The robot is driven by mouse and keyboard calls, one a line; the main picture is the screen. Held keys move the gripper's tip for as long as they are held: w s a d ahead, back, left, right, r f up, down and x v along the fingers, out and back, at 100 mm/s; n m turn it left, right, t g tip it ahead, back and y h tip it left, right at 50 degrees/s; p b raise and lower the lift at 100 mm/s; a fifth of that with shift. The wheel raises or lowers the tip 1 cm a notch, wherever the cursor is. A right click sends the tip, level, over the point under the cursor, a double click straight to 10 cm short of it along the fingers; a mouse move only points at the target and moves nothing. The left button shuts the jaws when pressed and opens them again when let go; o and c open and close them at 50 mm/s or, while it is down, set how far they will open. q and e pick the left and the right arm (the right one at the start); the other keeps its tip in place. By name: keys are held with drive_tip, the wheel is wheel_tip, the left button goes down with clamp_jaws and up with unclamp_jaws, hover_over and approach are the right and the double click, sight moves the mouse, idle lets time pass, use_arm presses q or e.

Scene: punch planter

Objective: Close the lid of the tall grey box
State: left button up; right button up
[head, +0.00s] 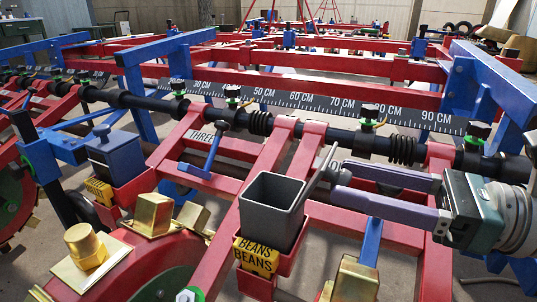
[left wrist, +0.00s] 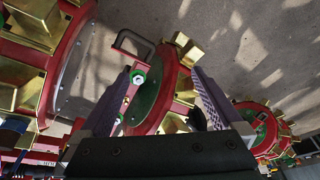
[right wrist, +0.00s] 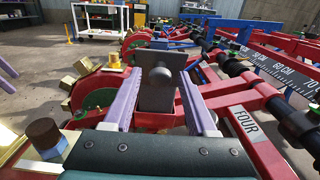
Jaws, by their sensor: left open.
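The tall grey box (head: 268,200) stands open in the middle of the head view, in a red holder with a yellow BEANS label. Its lid (head: 318,178) is raised at the box's right side, seen nearly edge-on. In the right wrist view the lid (right wrist: 158,96) faces me, with its round knob (right wrist: 160,75) in front. My right gripper (head: 345,182) is right of the lid, its purple fingers apart and pointing at it. Contact with the lid is unclear. My left gripper (left wrist: 165,80) shows only in the left wrist view, fingers apart and empty, above the floor and a red-green wheel.
A second, closed blue-grey box (head: 115,158) stands at the left. A black bar with a centimetre scale (head: 300,100) runs behind the grey box. Red and blue frame beams (head: 270,155) surround it closely. Brass-coloured blocks (head: 153,214) sit on wheels in front.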

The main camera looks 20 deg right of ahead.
clamp_jaws()
idle(1.2)
